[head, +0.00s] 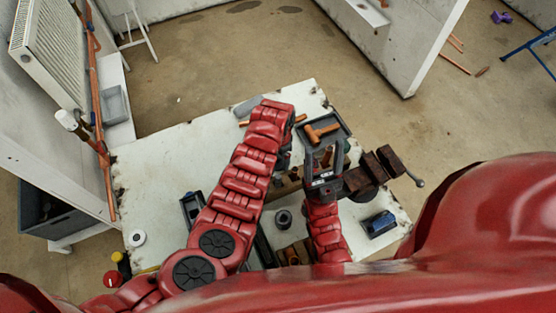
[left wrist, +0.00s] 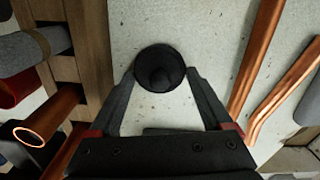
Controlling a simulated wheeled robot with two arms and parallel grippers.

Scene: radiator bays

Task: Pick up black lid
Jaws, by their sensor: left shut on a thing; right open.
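The black lid (left wrist: 160,62), a round dark disc with a raised knob in its middle, sits between the fingertips of my left gripper (left wrist: 160,78) in the left wrist view. The fingers are shut on its two sides. The pale tabletop lies beneath it; I cannot tell whether the lid touches it. In the head view my left arm hides the lid and most of my left gripper (head: 284,158). My right gripper (head: 325,155) is open and empty, near the front of a dark tray.
The dark tray (head: 343,121) holds a copper tee (head: 322,133). A wooden rack (left wrist: 92,50) with pipe pieces stands left of the lid, and copper pipes (left wrist: 258,55) lie right. A vise (head: 365,178), a round black piece (head: 284,218) and a blue-black box (head: 379,223) are on the white table (head: 165,165).

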